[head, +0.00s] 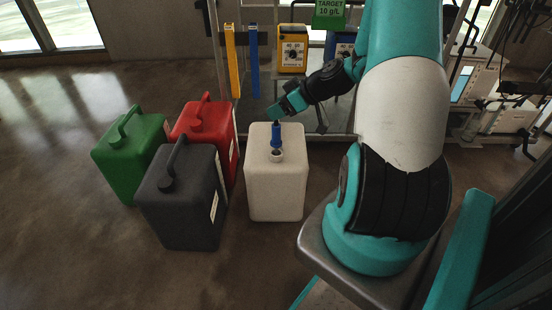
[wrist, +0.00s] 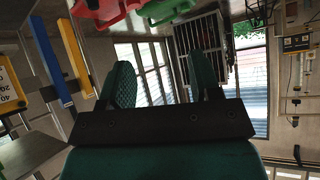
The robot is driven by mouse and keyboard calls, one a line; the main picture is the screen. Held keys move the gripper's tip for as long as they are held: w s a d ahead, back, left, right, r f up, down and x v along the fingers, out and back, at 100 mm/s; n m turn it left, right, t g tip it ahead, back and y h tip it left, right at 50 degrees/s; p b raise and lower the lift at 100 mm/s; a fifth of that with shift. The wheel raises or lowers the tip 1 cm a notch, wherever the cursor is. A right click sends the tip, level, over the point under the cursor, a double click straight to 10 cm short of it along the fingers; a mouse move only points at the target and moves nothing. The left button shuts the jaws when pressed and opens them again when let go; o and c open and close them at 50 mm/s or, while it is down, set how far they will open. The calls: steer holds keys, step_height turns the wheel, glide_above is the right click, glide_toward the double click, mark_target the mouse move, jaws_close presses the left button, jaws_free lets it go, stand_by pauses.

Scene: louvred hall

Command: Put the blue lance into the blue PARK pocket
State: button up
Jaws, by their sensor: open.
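The blue lance (head: 276,135) shows as a short blue upright piece at the top of the white canister (head: 275,190), just behind its open neck. How far it reaches inside is hidden. My gripper (head: 276,113) is just above the lance's top in the head view; whether they touch I cannot tell. In the wrist view my gripper (wrist: 160,65) has its fingers apart, with nothing held between them. A tall blue strip (head: 254,62), likely the blue PARK pocket, hangs upright on the rack behind; it also shows in the wrist view (wrist: 48,62). No lettering on it is readable.
A yellow strip (head: 231,62) hangs left of the blue one. Green (head: 130,160), red (head: 205,125) and dark grey (head: 185,205) canisters stand left of the white one. A yellow device (head: 293,48) and a green "TARGET 10 g/L" sign (head: 329,12) are behind. Floor at left is clear.

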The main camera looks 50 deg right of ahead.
steer(key=m+t+h+b, duration=0.1)
steer(key=h+b, duration=0.1)
steer(key=b, duration=0.1)
glide_toward(277, 133)
steer(key=d+f, duration=0.1)
steer(key=f, duration=0.1)
steer(key=shift+w+r+b+x, duration=0.15)
steer(key=shift+b+x, duration=0.5)
steer(key=shift+x, duration=1.05)
steer(key=shift+w+r+b+x, duration=0.15)
steer(key=shift+b+x, duration=0.45)
steer(key=shift+x, duration=1.05)
steer(key=shift+w+r+b+x, duration=0.15)
steer(key=shift+b+x, duration=0.5)
steer(key=shift+x, duration=1.05)
steer(key=shift+s, duration=0.1)
jaws_close()
